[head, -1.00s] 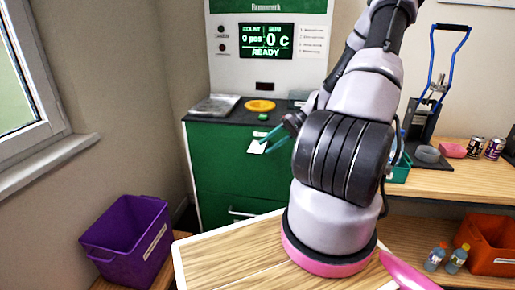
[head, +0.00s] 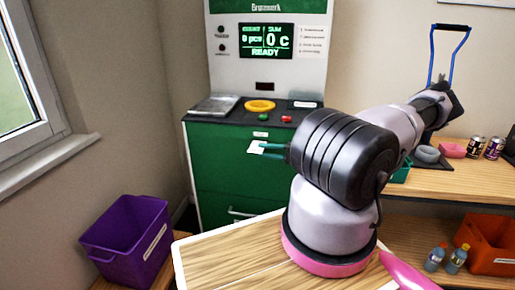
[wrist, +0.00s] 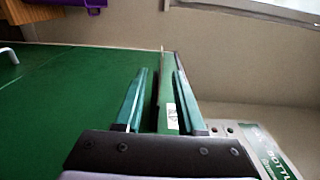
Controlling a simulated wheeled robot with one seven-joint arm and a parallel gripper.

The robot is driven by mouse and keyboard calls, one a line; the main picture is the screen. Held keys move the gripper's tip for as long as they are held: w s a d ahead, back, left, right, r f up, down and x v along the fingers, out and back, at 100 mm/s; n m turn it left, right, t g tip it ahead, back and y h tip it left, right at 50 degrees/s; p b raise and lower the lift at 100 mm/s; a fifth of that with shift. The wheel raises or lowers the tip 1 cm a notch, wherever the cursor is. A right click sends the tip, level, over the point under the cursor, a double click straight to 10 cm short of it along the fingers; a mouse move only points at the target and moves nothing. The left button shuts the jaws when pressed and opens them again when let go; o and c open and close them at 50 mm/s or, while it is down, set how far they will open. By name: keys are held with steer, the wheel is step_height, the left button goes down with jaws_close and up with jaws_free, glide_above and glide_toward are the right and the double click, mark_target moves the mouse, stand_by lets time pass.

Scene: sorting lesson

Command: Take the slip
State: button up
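The white slip (head: 256,147) juts out at the upper front of the green cabinet (head: 222,170) in the head view. My gripper (head: 264,149) reaches to it from the right, its teal fingertips at the slip's right side. In the wrist view my gripper (wrist: 160,68) is open, with a clear gap between the two fingers. A thin pale edge (wrist: 162,47), seemingly the slip edge-on, shows in line with this gap near the fingertips. I cannot tell whether either finger touches it.
The machine's screen (head: 266,41) reads READY. A yellow ring (head: 260,105) and a red button (head: 287,119) are on its top. A purple crate (head: 128,240) stands at left, an orange crate (head: 492,245) at right. A wooden surface (head: 225,255) lies in front.

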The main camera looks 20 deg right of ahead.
mark_target(254, 148)
steer(key=x, duration=0.6)
steer(key=shift+a, duration=0.35)
steer(key=shift+c, duration=0.3)
jaws_close()
